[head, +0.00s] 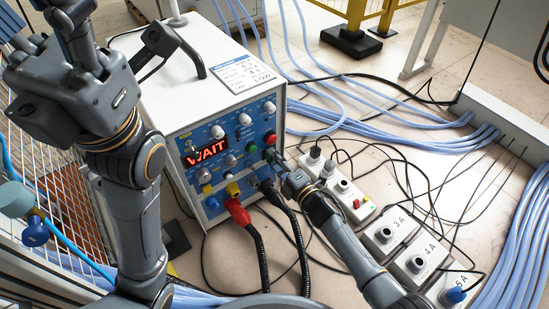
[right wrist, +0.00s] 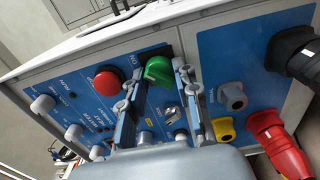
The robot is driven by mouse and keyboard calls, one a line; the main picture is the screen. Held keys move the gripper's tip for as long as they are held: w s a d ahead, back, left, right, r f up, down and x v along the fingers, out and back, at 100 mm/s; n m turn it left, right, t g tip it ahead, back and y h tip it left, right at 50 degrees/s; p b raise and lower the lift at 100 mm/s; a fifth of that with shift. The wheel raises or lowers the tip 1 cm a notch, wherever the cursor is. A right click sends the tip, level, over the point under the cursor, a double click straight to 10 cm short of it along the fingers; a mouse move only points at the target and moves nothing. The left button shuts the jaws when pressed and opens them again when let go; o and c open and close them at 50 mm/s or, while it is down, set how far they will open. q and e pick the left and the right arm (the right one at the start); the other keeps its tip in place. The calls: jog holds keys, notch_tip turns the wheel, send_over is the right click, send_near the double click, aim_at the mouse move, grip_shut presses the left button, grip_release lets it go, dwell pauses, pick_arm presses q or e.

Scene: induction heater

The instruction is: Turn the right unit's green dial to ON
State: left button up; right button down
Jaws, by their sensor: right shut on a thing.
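The right unit is a white cabinet with a blue front panel (head: 222,170) and a lit red display (head: 208,150) reading WAIT. Its green dial (head: 267,155) is partly hidden by my right gripper (head: 273,163) in the head view. In the right wrist view the green dial (right wrist: 158,69) sits between the two fingertips of the right gripper (right wrist: 160,80), which is shut on it. A word ending in "ON" is printed on the panel close by; I cannot tell the dial's exact setting. My left gripper (head: 62,12) is raised at the upper left, its fingers cut off by the picture edge.
A red knob (head: 270,138) is next to the green dial. Socket boxes (head: 389,232) and blue hoses (head: 380,90) cover much of the floor at the right.

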jog(key=shift+d, duration=0.1)
dwell(0.4)
jog(key=c, duration=1)
grip_release()
jog(key=v, duration=1.2)
